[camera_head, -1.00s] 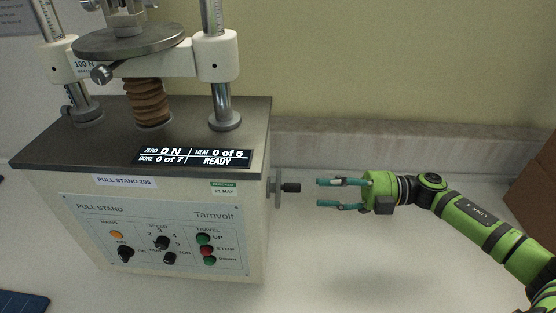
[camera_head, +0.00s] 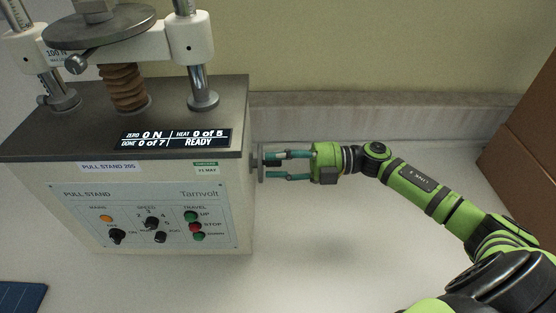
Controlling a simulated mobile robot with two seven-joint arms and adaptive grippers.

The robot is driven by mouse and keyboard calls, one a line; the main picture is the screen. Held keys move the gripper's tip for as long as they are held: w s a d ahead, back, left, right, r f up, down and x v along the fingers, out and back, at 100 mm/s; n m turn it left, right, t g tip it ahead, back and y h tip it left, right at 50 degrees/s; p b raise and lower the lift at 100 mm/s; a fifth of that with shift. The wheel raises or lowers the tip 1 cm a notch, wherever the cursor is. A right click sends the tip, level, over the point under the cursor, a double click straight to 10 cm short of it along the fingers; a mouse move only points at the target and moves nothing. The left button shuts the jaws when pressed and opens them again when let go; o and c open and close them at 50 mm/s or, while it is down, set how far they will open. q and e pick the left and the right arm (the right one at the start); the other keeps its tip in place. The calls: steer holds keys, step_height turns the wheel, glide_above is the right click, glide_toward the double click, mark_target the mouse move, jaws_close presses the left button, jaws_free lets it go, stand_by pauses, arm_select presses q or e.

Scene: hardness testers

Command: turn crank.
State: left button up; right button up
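The pull stand (camera_head: 130,205) stands at the left of the head view. Its crank (camera_head: 259,164), a grey metal disc with a short dark handle, sticks out of the right side wall. My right gripper (camera_head: 269,166) comes in from the right with its teal fingers pointing left at the crank. The fingers are apart, with their tips close to the disc at the handle. The fingers partly hide the handle, and I cannot tell if they touch it. My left gripper is not in view.
The display (camera_head: 176,138) reads 0 N, heat 0 of 5, done 0 of 7, READY. A brown box (camera_head: 522,140) stands at the far right. A dark blue object (camera_head: 20,297) lies at the lower left. The white tabletop (camera_head: 320,235) in front of my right gripper is bare.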

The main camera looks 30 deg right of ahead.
jaws_close()
steer(key=shift+s+f+n+b, duration=0.1)
steer(key=shift+f+n+b, duration=0.2)
steer(key=shift+n+b, duration=0.15)
steer(key=shift+n, duration=0.25)
steer(key=o, duration=0.5)
jaws_free()
steer(key=shift+r, duration=0.15)
steer(key=v, duration=1.2)
steer(key=shift+s, duration=0.15)
